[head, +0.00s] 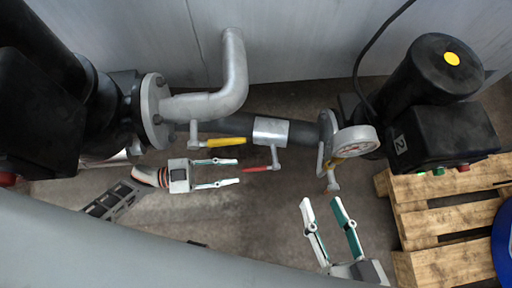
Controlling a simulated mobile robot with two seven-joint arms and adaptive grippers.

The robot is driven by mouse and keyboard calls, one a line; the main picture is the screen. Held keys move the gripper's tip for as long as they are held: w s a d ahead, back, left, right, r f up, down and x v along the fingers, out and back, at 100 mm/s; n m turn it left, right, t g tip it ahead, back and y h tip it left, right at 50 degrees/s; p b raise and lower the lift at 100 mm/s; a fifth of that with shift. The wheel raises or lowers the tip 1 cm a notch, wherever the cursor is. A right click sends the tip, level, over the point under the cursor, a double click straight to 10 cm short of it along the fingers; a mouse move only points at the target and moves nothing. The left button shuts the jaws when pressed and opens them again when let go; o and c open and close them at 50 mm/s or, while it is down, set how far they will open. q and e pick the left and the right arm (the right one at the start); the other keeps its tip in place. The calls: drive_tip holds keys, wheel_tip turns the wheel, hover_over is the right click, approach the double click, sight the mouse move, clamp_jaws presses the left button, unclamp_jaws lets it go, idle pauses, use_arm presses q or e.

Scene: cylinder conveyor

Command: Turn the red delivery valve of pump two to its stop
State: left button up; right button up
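The red valve handle (257,169) points left from a grey stem below the silver valve body (270,130) on the horizontal pipe. My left gripper (238,171) comes from the left and is open. Its two fingertips lie just left of the handle's free end, one above and one below its line; whether they touch it I cannot tell. My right gripper (320,199) is open and empty, fingers pointing up, below and right of the red handle. The black pump marked 2 (425,135) stands on the right.
A yellow handle (226,142) sits just above my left gripper. A wooden pallet (430,225) lies at the right. A bent grey pipe (234,75) rises behind. Floor between the grippers is clear.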

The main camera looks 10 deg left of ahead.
sight(251, 169)
use_arm(q)
drive_tip(key=x, duration=0.6)
drive_tip(key=shift+w+d, duration=0.1)
drive_tip(key=shift+d, duration=0.3)
drive_tip(key=shift+c, duration=0.3)
clamp_jaws()
